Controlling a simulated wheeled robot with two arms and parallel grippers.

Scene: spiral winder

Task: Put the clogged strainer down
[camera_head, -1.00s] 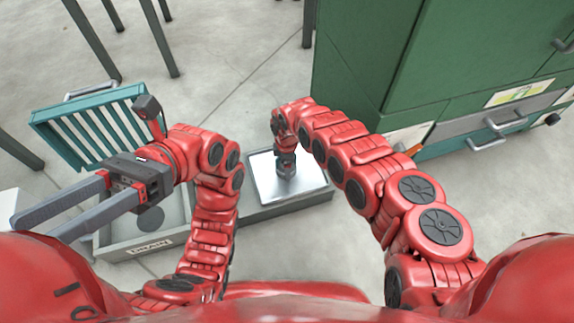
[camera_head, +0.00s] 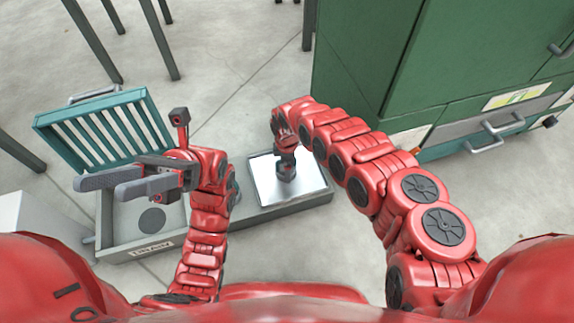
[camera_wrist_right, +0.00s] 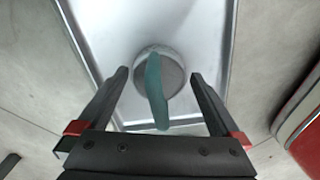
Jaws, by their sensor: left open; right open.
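The strainer, a round grey piece (camera_wrist_right: 172,72) with a teal handle (camera_wrist_right: 155,90), is on the pale metal tray (camera_wrist_right: 205,50) in the right wrist view. My right gripper (camera_wrist_right: 160,75) is open, with one finger on each side of the strainer and visible gaps. In the head view my right gripper (camera_head: 286,168) is over the tray (camera_head: 312,180) and hides the strainer. I cannot tell from here whether the strainer is clogged. My left gripper (camera_head: 104,187) is open and empty, above the labelled grey basin (camera_head: 190,236) at the left.
A teal slatted grate (camera_head: 108,128) stands tilted at the back of the basin. A dark round drain (camera_head: 152,220) shows in the basin floor. A green cabinet (camera_head: 385,60) with a handled drawer (camera_head: 488,130) is at the right. The concrete floor behind the tray is open.

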